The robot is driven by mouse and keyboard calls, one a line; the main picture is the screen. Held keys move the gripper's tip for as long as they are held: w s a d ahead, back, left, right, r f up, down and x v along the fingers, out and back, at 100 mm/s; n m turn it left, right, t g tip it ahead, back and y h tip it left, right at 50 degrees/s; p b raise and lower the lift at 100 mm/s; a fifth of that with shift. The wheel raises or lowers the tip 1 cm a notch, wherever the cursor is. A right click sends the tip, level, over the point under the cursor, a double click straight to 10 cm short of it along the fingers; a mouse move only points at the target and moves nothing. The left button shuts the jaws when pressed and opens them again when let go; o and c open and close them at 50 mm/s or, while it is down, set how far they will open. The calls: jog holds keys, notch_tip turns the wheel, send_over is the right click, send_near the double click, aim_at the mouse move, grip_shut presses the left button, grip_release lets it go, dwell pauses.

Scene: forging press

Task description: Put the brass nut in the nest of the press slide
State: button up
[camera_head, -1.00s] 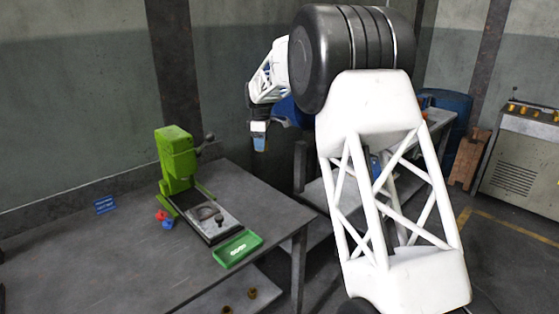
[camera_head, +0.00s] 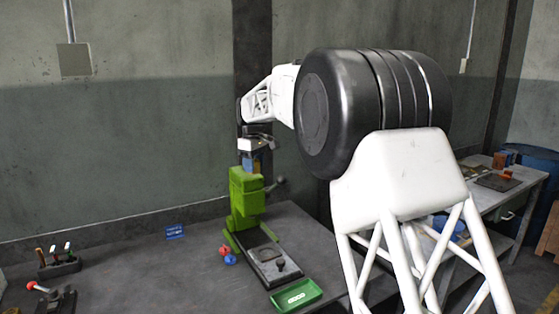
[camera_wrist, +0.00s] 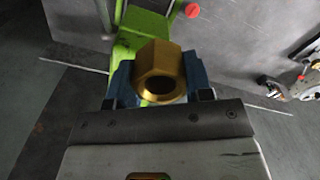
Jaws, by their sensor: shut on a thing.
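My gripper (camera_wrist: 161,84) is shut on the brass nut (camera_wrist: 160,62), a hexagonal piece with a round hole, between its blue fingers in the wrist view. In the head view my gripper (camera_head: 251,163) hangs just above or behind the top of the green press (camera_head: 245,207), small and partly hidden by it; I cannot make out the nut there. The press slide (camera_head: 265,255) extends forward from the press foot as a grey plate in a dark frame. The nest is too small to tell clearly.
A green tray (camera_head: 297,296) lies at the slide's front end. Small red and blue pieces (camera_head: 229,256) lie left of the press. A lever sticks out right of the press head. A tool rack (camera_head: 58,265) stands far left.

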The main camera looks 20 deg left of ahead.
jog(key=s+a+f+m, duration=0.2)
jog(key=s+a, duration=0.5)
jog(key=a, duration=0.1)
jog(key=s+a+f+m, duration=0.1)
jog(key=s+a+f, duration=0.1)
jog(key=s+a, duration=0.6)
jog(key=m, duration=0.1)
send_over(267, 254)
notch_tip(267, 254, down, 22)
jog(key=shift+r, duration=0.1)
jog(key=shift+f, duration=1)
jog(key=shift+f, duration=0.9)
dwell(0.5)
jog(key=o, duration=1.3)
